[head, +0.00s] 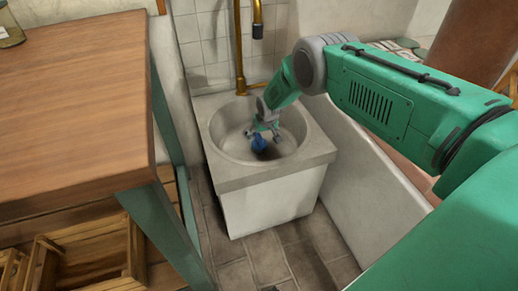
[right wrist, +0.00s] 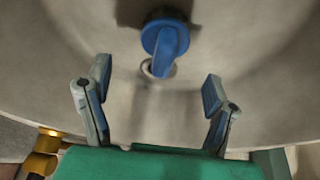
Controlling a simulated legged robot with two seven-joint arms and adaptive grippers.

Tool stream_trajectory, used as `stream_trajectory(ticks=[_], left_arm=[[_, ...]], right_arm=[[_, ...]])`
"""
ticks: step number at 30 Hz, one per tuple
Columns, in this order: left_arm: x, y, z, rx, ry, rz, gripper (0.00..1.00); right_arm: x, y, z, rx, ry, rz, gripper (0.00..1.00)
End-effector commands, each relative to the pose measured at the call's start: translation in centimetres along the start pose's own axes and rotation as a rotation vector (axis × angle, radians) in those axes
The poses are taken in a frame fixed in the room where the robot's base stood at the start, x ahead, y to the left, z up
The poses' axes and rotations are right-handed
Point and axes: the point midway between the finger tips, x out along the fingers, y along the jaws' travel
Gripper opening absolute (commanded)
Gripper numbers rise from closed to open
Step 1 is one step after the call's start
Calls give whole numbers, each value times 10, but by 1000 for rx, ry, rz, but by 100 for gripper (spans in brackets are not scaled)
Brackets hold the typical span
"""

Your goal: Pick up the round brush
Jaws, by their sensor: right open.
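The round brush (head: 259,144) is blue and sits in the bowl of the grey stone sink (head: 245,177). In the right wrist view the brush (right wrist: 166,42) shows a round blue head with a blue handle pointing toward the camera, above the drain hole. My right gripper (head: 263,132) reaches down into the sink bowl over the brush. In the right wrist view my right gripper (right wrist: 157,92) is open, its two fingers spread wide and empty. The brush lies beyond the fingertips, between their lines, with no visible contact. My left gripper is not in view.
A wooden table (head: 75,95) with green legs stands at the left, wooden crates (head: 85,255) below it. A brass pipe and tap (head: 240,50) rise behind the sink. A low white wall (head: 365,190) runs along the sink's right side. The sink rim surrounds the gripper.

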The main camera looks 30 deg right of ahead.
Motion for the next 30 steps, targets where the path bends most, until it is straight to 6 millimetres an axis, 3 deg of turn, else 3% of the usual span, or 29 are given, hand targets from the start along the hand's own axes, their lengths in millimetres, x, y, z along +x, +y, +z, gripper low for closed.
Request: stream_trajectory(ticks=[1,3,11,21,30], left_arm=[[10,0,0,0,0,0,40],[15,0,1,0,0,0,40],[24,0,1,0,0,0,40],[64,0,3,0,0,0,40],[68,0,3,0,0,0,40]], right_arm=[[13,0,1,0,2,0,76],[20,0,1,-1,2,1,76],[33,-1,-1,0,2,-1,76],[75,-3,-1,0,2,-1,76],[79,-3,-4,0,2,-1,76]])
